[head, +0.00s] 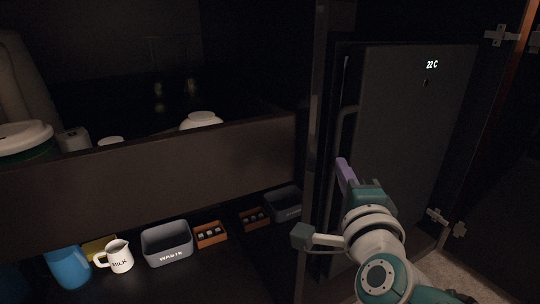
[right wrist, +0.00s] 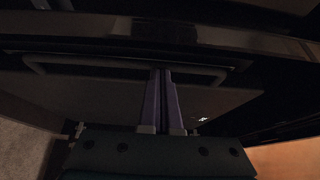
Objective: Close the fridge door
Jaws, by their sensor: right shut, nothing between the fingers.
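The dark fridge door (head: 413,130) stands at the right in the head view, with a lit "22 C" display near its top. Its bar handle (head: 342,135) runs down the left edge. The door looks nearly flush with its frame, but the dark hides whether a gap remains. My right gripper (head: 344,172), with purple fingers, is in front of the door's left part, near the handle. In the right wrist view its fingers (right wrist: 162,75) are together and empty, pointing toward the handle bar (right wrist: 100,66). Contact cannot be told. My left gripper is out of view.
An open cabinet door (head: 510,130) with metal hinges stands at the far right. A dark counter panel (head: 150,180) is at left. Below it are a blue pitcher (head: 70,267), milk jug (head: 119,257), grey waste bin (head: 167,243) and orange trays (head: 209,235).

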